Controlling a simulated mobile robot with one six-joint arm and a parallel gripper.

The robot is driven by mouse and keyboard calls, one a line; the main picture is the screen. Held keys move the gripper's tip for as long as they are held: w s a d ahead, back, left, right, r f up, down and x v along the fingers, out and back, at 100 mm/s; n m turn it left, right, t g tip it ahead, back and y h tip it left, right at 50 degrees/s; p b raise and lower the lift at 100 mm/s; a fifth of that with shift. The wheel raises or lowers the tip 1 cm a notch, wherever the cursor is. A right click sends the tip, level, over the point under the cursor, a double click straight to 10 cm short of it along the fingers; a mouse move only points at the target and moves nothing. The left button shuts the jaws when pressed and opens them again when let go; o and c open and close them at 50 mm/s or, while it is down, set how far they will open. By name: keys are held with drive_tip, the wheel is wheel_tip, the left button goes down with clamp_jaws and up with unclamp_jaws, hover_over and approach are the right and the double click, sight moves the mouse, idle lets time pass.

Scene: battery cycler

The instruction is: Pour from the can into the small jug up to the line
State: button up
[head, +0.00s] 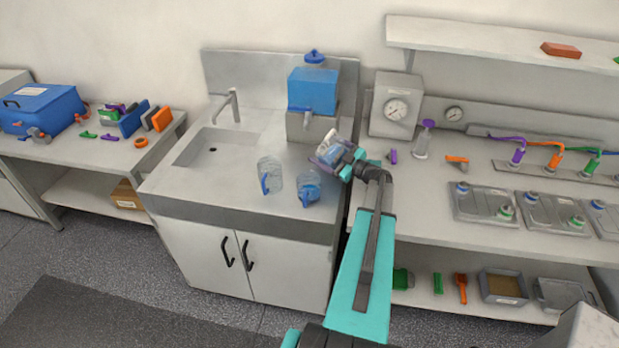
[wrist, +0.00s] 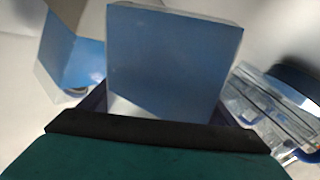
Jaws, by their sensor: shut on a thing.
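My gripper (head: 335,153) is shut on a pale container with a bluish face, which I take to be the can (head: 327,148). It is tilted and held in the air above the right side of the sink counter. In the wrist view the can (wrist: 172,58) fills the middle. Two clear jugs with blue handles stand on the counter, left of and below my gripper in the picture. The left jug (head: 276,175) looks taller and empty. The right, smaller jug (head: 309,187) looks blue inside. No fill line can be made out. No stream of liquid shows.
A blue tank (head: 313,90) with a tap stands on a grey block at the back of the counter. The sink (head: 212,149) lies left. A bench with gauges (head: 397,108) and battery trays (head: 485,204) is right. The counter's front left is clear.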

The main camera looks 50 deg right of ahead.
sight(328, 135)
drive_tip(key=shift+w+d+m, duration=0.1)
drive_tip(key=shift+d+m, duration=0.25)
drive_tip(key=shift+m, duration=0.85)
drive_tip(key=shift+d+m, duration=0.35)
drive_tip(key=shift+m, duration=0.85)
drive_tip(key=shift+r, duration=0.1)
wheel_tip(328, 135, up, 6)
